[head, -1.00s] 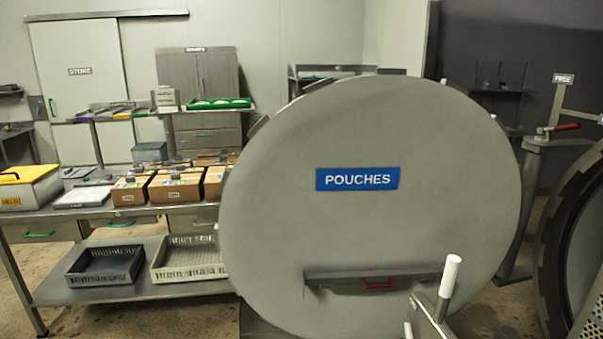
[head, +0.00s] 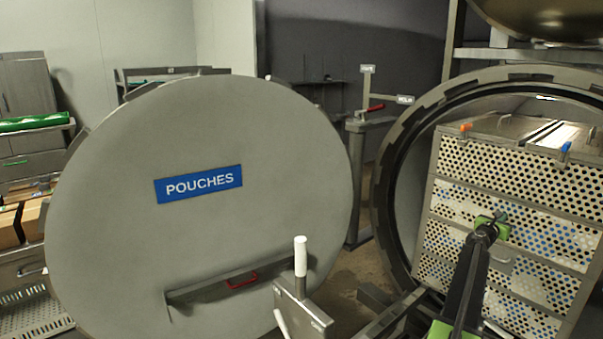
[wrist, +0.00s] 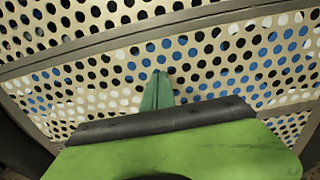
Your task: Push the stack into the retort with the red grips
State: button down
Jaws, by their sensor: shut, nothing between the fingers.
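The stack (head: 505,240) of perforated, metal-framed baskets stands in the round mouth of the retort (head: 392,190) at right in the head view. An orange clip (head: 466,128) and a blue clip show on its top edge. My gripper (head: 497,222) is shut and empty in front of the stack's middle. In the wrist view its green fingertips (wrist: 158,88) point at the perforated front (wrist: 215,65); I cannot tell whether they touch it. A red grip (head: 243,281) is on the door's bracket, and a red lever (head: 376,107) is on the post beside the retort.
The big open door (head: 200,235) with a blue POUCHES sign fills the left and middle. A white-topped handle (head: 301,257) stands before it. Cardboard boxes (head: 32,218) sit on a bench at far left. A narrow strip of floor (head: 347,275) shows between door and retort.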

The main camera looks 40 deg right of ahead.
jog(key=a, duration=0.9)
jog(key=shift+s, duration=0.25)
jog(key=shift+a, duration=0.1)
